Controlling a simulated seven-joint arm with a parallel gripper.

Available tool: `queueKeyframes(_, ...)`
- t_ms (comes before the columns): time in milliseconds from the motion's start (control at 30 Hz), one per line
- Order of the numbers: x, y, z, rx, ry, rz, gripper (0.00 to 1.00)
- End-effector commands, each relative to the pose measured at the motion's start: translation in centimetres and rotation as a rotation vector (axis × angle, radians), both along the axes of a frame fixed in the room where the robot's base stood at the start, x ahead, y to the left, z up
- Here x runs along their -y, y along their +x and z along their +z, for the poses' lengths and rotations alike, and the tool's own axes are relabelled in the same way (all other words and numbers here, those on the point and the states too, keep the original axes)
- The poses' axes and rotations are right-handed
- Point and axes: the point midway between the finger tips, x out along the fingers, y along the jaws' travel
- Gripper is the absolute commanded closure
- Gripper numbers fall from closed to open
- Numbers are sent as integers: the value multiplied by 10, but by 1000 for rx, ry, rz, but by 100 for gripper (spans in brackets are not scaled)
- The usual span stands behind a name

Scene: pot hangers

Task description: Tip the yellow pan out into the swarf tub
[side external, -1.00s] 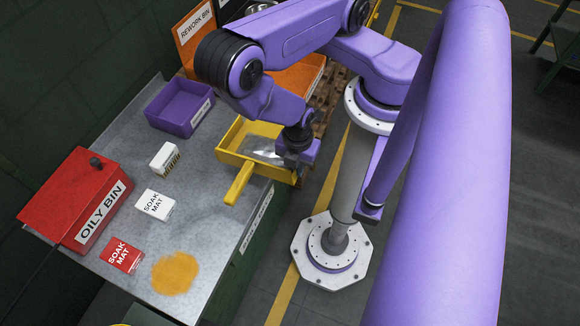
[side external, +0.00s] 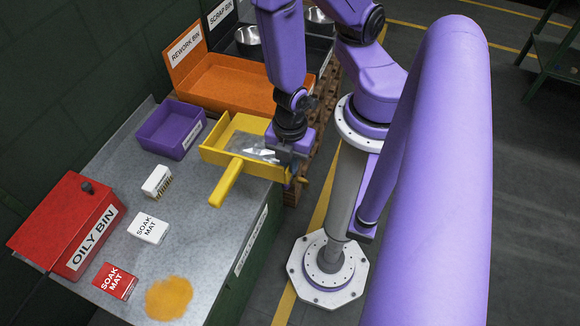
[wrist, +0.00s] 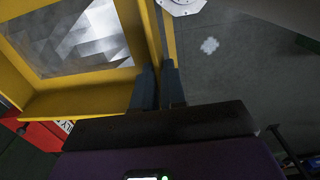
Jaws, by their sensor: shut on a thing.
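The yellow pan (side external: 237,164) is a shallow open box with a long handle, near the right edge of the bench. It looks roughly level and holds grey, shiny faceted material (side external: 256,147), also seen in the wrist view (wrist: 75,45). My gripper (side external: 291,164) is shut on the pan's right wall, away from the handle. In the wrist view my gripper's two fingers (wrist: 159,72) straddle the yellow wall. A purple tub (side external: 170,130) stands left of the pan; its label is too small to read, so I cannot confirm it as the swarf tub.
The orange rework bin (side external: 235,85) and dark scrap bin (side external: 285,45) stand behind. Bare bench lies around the boxes.

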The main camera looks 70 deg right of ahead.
Motion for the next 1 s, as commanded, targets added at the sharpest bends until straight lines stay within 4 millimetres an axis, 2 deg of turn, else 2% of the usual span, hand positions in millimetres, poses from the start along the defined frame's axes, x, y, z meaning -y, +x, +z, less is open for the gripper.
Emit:
queueKeyframes(267,-26,31,-8,2,6,-36,100)
queueKeyframes(467,-48,64,-14,5,9,-71,100)
queueKeyframes(700,-82,129,-23,12,14,-136,100)
queueKeyframes(1000,-108,220,-27,24,16,-219,100)
